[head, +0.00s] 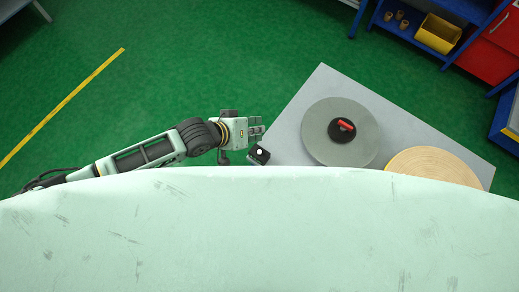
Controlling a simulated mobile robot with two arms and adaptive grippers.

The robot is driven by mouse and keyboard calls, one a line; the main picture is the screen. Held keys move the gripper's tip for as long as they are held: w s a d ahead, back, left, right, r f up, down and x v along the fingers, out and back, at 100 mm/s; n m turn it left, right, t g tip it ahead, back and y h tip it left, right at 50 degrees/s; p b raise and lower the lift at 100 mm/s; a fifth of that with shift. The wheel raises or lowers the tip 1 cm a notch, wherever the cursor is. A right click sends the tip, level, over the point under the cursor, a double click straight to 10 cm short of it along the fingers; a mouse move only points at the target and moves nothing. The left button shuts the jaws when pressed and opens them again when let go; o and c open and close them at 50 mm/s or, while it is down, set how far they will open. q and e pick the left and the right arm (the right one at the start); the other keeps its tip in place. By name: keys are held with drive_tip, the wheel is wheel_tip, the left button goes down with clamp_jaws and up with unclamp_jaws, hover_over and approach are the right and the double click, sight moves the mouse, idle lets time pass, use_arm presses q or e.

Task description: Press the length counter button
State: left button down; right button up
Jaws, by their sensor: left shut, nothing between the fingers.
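The length counter is a small black box (260,155) at the left edge of the grey table (318,90). A pale round button (261,151) shows on its top. My left gripper (257,130) is shut and empty, and appears just beyond the box in the picture. I cannot tell its height above the box, and no contact shows. My right gripper is not in view.
A grey disc (322,140) with a black hub and red handle (346,126) is on the table. A tan roll (432,163) lies to its right, partly hidden by my body. Blue shelving (400,32) with a yellow bin (438,34) stands at upper right.

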use_arm(q)
drive_tip(key=b, duration=0.8)
hover_over(259, 152)
drive_tip(key=w, duration=0.2)
drive_tip(key=f, duration=0.7)
drive_tip(key=shift+a+f, duration=0.25)
drive_tip(key=shift+f, duration=0.7)
drive_tip(key=shift+f, duration=0.1)
drive_tip(key=shift+f, duration=0.3)
drive_tip(key=shift+f+b, duration=0.45)
drive_tip(key=shift+f, duration=0.05)
drive_tip(key=shift+r, duration=0.15)
idle(0.3)
drive_tip(key=shift+r+p, duration=0.75)
drive_tip(key=shift+p, duration=0.25)
